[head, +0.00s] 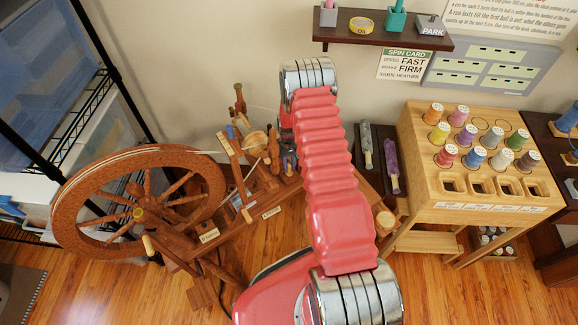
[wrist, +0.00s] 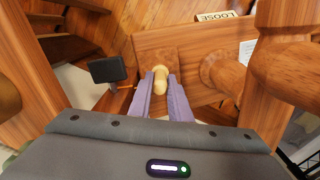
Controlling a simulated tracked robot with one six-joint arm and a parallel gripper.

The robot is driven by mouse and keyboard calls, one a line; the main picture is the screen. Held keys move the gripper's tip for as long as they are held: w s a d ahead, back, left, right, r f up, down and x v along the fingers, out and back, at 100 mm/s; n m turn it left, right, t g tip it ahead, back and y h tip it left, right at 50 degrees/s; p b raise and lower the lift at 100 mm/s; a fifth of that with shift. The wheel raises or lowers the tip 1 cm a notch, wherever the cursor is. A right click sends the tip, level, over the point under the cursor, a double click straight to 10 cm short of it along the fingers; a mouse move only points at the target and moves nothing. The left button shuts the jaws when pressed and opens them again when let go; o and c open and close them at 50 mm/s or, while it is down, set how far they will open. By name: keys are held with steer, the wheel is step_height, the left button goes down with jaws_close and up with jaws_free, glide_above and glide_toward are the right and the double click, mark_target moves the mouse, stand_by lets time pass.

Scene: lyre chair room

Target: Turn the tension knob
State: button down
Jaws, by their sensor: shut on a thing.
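In the wrist view, a pale wooden knob (wrist: 161,78) sticks out from a reddish-brown wooden board (wrist: 190,50). My gripper (wrist: 160,88), with two purple-grey fingers, is shut on this knob, one finger on each side. A small label reading LOOSE (wrist: 215,16) is on the board's far edge, above the knob. In the head view, the wooden spinning wheel (head: 72,210) stands at left centre, its upright posts and bobbin near the middle. My red arm reaches over its right part and hides the knob.
A SPIN CARD (head: 404,63) on the wall reads FAST and FIRM. A wooden stand (head: 431,185) with several coloured spools is at right. A shelf (head: 385,42) holds small items above. A dark rectangular piece (wrist: 108,69) is left of my fingers. A thick wooden post (wrist: 280,70) stands close at right.

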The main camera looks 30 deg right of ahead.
mark_target(289, 164)
steer(key=shift+m, duration=0.8)
steer(key=c, duration=1.6)
jaws_free()
steer(key=shift+c, duration=0.2)
steer(key=shift+r, duration=0.1)
step_height(289, 164, up, 14)
steer(key=shift+f, duration=0.2)
